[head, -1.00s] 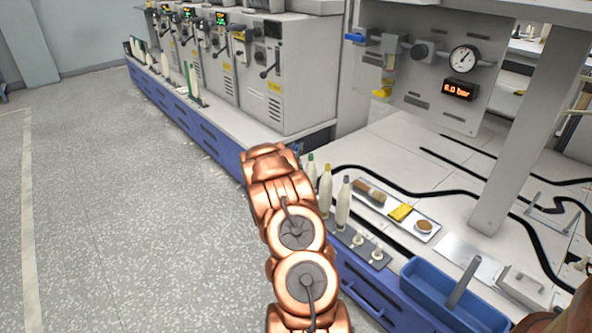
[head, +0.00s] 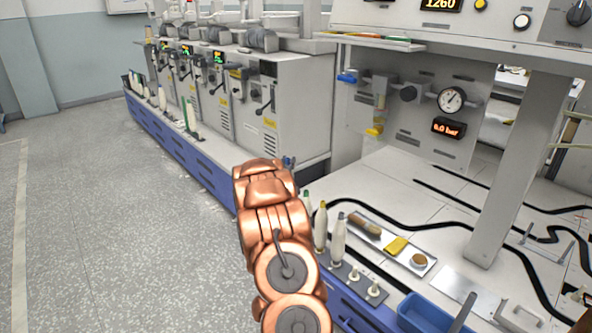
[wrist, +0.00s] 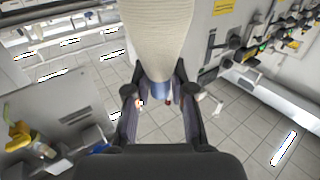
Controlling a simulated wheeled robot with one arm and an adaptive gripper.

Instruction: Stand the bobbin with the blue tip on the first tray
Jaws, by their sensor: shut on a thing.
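In the wrist view my gripper (wrist: 160,103) is shut on a cream bobbin (wrist: 158,35). Its wound body points to the top of the picture, and its blue tip (wrist: 158,90) lies between the fingers. In the head view my copper arm hides the gripper and most or all of this bobbin. A dark tray (head: 340,267) lies on the bench right of my arm. It has a bobbin with a yellow tip (head: 320,228), one with a grey-blue tip (head: 338,238), and bare pegs in front. A green-tipped bobbin (head: 307,202) stands behind, partly hidden by my arm.
A light tray (head: 375,231) with a brush, a yellow block and a round item lies right of the bobbins. A blue bin (head: 425,314) is nearer. A grey post (head: 510,170) rises from the bench. More bobbins (head: 190,117) stand along the machine row at left.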

